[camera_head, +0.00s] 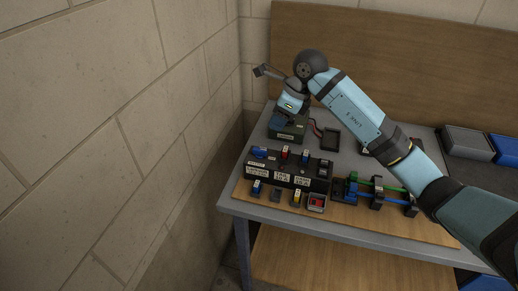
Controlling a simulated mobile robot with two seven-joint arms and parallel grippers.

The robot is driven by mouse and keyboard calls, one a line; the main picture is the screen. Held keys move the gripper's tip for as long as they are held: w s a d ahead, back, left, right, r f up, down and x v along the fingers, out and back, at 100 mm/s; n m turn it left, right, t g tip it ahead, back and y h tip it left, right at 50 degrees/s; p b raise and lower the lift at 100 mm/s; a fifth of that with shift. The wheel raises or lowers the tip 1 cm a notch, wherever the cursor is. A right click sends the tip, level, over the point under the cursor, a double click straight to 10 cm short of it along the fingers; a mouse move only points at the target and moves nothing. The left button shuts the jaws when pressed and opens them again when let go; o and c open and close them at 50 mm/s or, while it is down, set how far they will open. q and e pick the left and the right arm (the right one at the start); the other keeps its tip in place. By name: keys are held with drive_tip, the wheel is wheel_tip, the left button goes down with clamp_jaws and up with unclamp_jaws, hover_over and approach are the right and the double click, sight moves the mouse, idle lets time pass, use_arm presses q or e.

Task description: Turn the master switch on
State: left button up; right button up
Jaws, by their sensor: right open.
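A black switch panel (270,168) with white labels lies on the grey table. It carries a blue part at its left end, a red lever (284,152) and a blue lever (306,155). The labels are too small to read, so I cannot tell which one is the master switch or how it is set. My right gripper (260,72) is open and empty. It is above and behind the panel, near the wall corner, pointing left and touching nothing. My left gripper is not in view.
A dark green box (285,130) with wires stands behind the panel, beside a black tray (330,139). Small coloured parts lie on a wooden board (240,188) in front. A blue and green tube assembly (376,192) is at right. A block wall (120,140) closes the left.

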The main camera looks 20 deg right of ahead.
sight(260, 149)
drive_tip(key=p+x, duration=0.1)
drive_tip(key=x, duration=1.2)
drive_tip(key=shift+s+a, duration=0.1)
drive_tip(key=shift+c, duration=0.2)
clamp_jaws()
